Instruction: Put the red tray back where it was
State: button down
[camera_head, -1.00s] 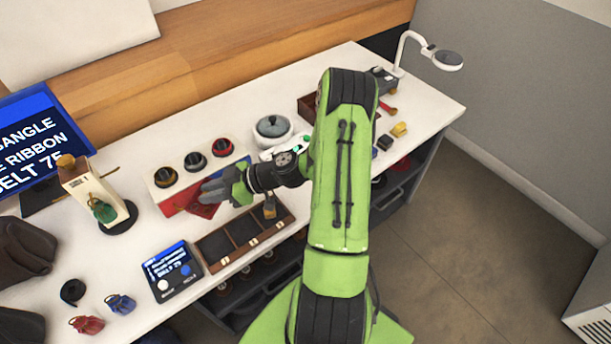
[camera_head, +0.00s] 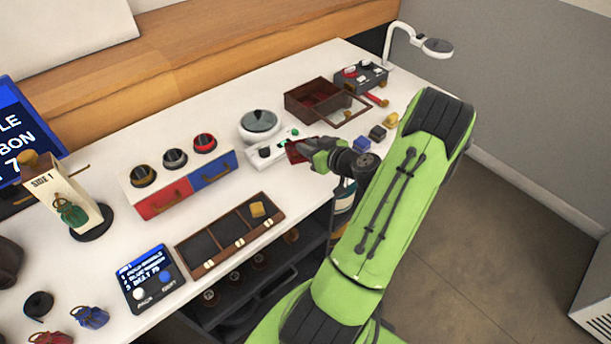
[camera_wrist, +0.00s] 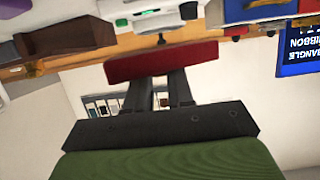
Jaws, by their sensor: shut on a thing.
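My gripper (camera_head: 316,150) is shut on the red tray (camera_head: 296,151) and holds it above the white table, in front of the white box with green buttons. In the wrist view the red tray (camera_wrist: 160,62) lies across the tips of my gripper's fingers (camera_wrist: 160,82). My gripper hides part of the tray in the head view. I cannot tell whether the tray holds anything.
A dark red box (camera_head: 305,97) with a glass-topped lid stands behind. A box with a red drawer (camera_head: 165,200) and a blue drawer (camera_head: 213,172) is left. A compartment tray (camera_head: 205,250) holds a yellow block. Small blocks (camera_head: 377,133) lie right of my gripper.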

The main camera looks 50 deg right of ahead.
aim_at(309, 179)
notch_tip(309, 179, down, 9)
jog(key=b, duration=0.3)
jog(key=shift+f, duration=0.2)
jog(key=shift+f+b, duration=0.25)
jog(key=shift+b, duration=0.15)
jog(key=c, duration=1)
grip_release()
jog(key=shift+r, duration=0.1)
jog(key=shift+p, duration=0.35)
jog(key=shift+r+p, duration=0.15)
jog(key=shift+p, duration=0.45)
jog(key=v, duration=0.5)
jog(key=p+v, duration=0.1)
jog(key=v, duration=0.9)
jog(key=shift+s+a, duration=0.15)
jog(key=shift+s, duration=0.2)
